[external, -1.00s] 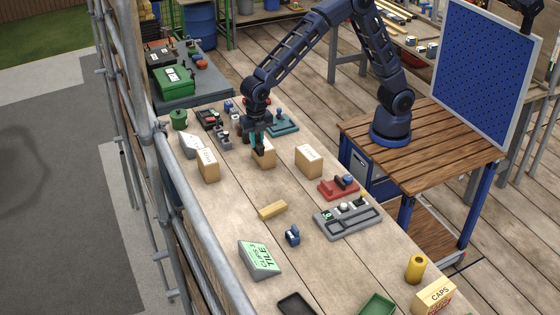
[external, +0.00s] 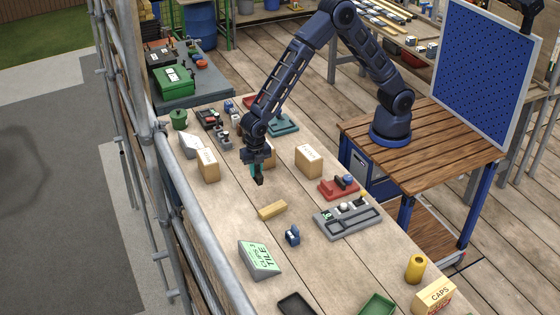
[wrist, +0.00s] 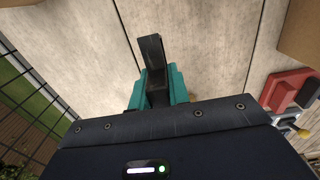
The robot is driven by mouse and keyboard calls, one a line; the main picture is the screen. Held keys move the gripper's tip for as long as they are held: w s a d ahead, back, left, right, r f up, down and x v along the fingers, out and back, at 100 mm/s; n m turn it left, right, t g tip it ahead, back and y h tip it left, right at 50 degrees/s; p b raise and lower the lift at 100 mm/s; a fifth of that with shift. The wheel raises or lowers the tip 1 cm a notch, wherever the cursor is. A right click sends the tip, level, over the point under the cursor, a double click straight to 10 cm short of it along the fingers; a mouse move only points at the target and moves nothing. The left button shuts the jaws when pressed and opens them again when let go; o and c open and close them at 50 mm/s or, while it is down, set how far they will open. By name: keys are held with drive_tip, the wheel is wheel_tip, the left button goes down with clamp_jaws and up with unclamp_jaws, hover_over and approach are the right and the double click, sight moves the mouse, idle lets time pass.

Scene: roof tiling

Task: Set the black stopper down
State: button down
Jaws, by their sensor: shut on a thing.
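My gripper (external: 258,175) hangs over the wooden bench top, in front of the cardboard boxes. Its teal fingers are shut on the black stopper (external: 260,181), a small dark piece that sticks out below the fingertips. In the wrist view the black stopper (wrist: 153,52) points away from between the teal fingers (wrist: 158,88), with pale planks behind it. I cannot tell the exact gap between the stopper and the bench.
Cardboard boxes stand at the left (external: 208,165) and right (external: 308,160) of my gripper; another is partly hidden behind it. A red holder (external: 340,188) and grey tray (external: 348,221) lie right.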

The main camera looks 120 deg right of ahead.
sight(257, 179)
drive_tip(key=shift+f, duration=2.45)
drive_tip(key=c, duration=1.3)
unclamp_jaws()
drive_tip(key=shift+f, duration=0.1)
